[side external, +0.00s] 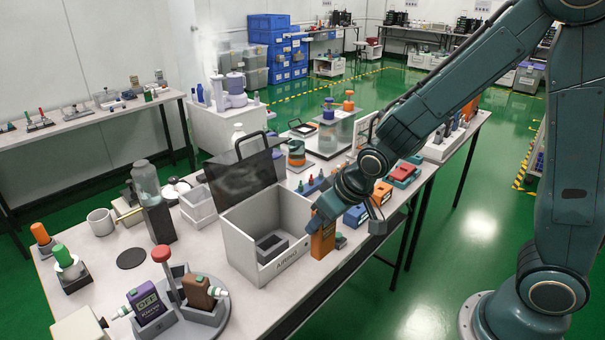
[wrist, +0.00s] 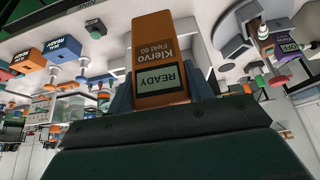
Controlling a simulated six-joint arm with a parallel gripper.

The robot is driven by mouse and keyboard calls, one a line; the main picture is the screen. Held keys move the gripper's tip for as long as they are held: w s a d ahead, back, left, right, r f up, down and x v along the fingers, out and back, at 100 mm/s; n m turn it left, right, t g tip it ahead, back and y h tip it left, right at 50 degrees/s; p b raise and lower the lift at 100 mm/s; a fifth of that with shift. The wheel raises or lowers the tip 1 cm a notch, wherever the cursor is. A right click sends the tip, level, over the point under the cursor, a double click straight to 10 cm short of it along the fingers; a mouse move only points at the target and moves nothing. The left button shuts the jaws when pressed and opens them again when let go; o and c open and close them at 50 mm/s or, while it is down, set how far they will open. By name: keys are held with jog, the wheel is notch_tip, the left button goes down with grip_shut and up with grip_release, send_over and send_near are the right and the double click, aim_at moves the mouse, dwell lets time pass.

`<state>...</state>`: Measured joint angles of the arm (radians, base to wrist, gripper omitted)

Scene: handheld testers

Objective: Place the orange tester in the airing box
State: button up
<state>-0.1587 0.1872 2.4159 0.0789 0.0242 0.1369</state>
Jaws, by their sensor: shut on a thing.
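The orange tester (side external: 322,241) is upright just right of the airing box. My gripper (side external: 325,212) is shut on its upper part from above. In the wrist view the orange tester (wrist: 158,50) sits between my two fingers, with its "READY" screen showing. I cannot tell whether its bottom touches the table. The airing box (side external: 237,250) is a light grey box marked "AIRING", with its dark see-through lid (side external: 243,178) raised. A dark grey holder (side external: 271,245) lies inside it and looks empty.
A round stand with a purple tester (side external: 147,303) and a brown tester (side external: 197,290) is at the front left. Blue, orange and red testers (side external: 402,173) stand behind my gripper.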

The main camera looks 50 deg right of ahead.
aim_at(329, 231)
jog(key=shift+f, duration=2.65)
jog(key=shift+w, duration=0.1)
jog(key=w+f, duration=0.2)
jog(key=w, duration=1.6)
jog(key=shift+f, duration=0.15)
jog(key=shift+f, duration=2.3)
jog(key=shift+f, duration=0.15)
